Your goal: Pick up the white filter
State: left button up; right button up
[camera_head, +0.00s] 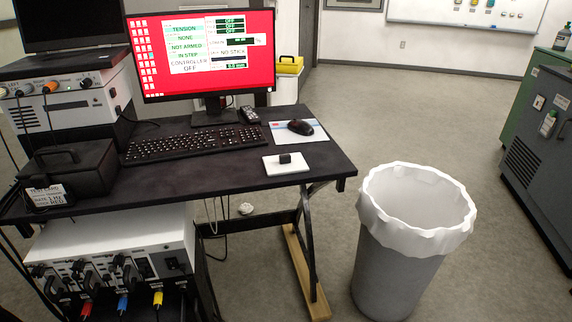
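No thing in the head view is clearly recognisable as the white filter. A small, roundish white object (246,208) lies on the floor beneath the black desk (235,178); it is too small to tell what it is. A flat white square piece (272,168) with a small black block (285,158) on it lies near the desk's front right edge. Neither of my grippers is in view.
On the desk are a keyboard (190,145), a mouse (300,127), a monitor (160,80) and a black case (85,170). A grey bin (395,275) with a white liner (418,235) stands right of the desk. Open floor lies behind it; cabinets (545,150) stand far right.

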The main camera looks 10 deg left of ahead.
aim_at(285, 163)
jog(key=l+u, duration=0.15)
jog(key=u, duration=1.9)
jog(key=j+z, duration=0.1)
jog(key=z, duration=1.45)
jog(key=i+j+z, duration=0.15)
jog(key=i+z, duration=0.2)
jog(key=i, duration=0.6)
